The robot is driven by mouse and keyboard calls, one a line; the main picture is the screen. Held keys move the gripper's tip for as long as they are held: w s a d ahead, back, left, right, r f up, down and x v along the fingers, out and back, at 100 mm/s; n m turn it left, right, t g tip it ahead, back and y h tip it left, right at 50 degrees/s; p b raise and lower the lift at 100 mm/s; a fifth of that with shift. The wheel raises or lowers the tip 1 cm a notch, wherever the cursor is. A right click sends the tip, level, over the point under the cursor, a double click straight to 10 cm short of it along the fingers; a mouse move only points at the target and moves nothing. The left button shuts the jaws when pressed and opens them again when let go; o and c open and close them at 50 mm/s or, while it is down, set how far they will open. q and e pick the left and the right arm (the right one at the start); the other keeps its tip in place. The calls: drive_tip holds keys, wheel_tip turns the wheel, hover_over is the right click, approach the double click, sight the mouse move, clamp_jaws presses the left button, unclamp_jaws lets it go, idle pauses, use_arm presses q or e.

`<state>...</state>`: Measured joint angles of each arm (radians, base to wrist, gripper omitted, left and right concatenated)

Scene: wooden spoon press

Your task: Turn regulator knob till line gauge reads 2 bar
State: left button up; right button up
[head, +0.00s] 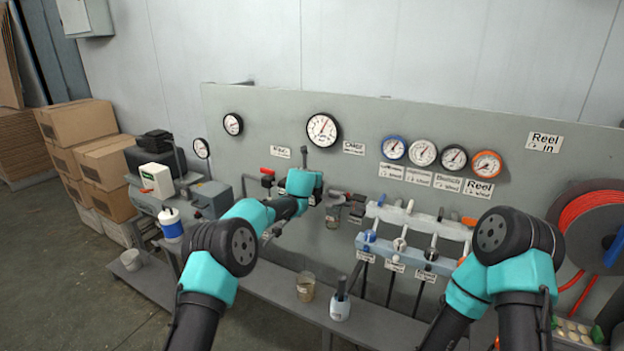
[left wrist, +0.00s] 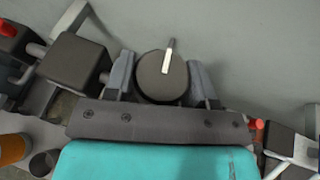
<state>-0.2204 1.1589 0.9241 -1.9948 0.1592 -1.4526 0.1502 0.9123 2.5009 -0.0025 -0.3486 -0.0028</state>
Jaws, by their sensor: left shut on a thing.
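The regulator knob (left wrist: 158,82) is round and dark with a pale pointer, which points up and slightly right in the left wrist view. My left gripper (left wrist: 162,73) is shut on it, one grey finger on each side. In the head view the teal left wrist (head: 303,183) is at the panel and hides the knob. A large white gauge (head: 322,130) with a red needle hangs above that wrist; its needle points up and right. Its scale is too small to read, and I cannot tell from its lettering that it is the line gauge. My right gripper is outside the views.
Small gauges (head: 233,124) hang left and several coloured-rim gauges (head: 422,153) right. A red-handled valve (head: 267,172) is left of my wrist. A valve block (head: 400,247) and a hose reel (head: 596,222) are right. A cup (head: 306,287) and bottle (head: 340,306) stand on the bench.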

use_arm(q)
drive_tip(key=n+y, duration=0.3)
drive_tip(key=shift+d+y, duration=0.1)
drive_tip(key=shift+y, duration=0.2)
drive_tip(key=shift+f+n+y, duration=0.1)
drive_tip(key=shift+n+y, duration=0.8)
drive_tip(key=shift+y, duration=0.1)
drive_tip(key=shift+n+g+y, duration=0.3)
drive_tip(key=shift+n+y, duration=0.6)
drive_tip(key=shift+y, duration=0.1)
drive_tip(key=o, duration=0.9)
drive_tip(key=shift+s+r, duration=0.2)
drive_tip(key=v, duration=1.7)
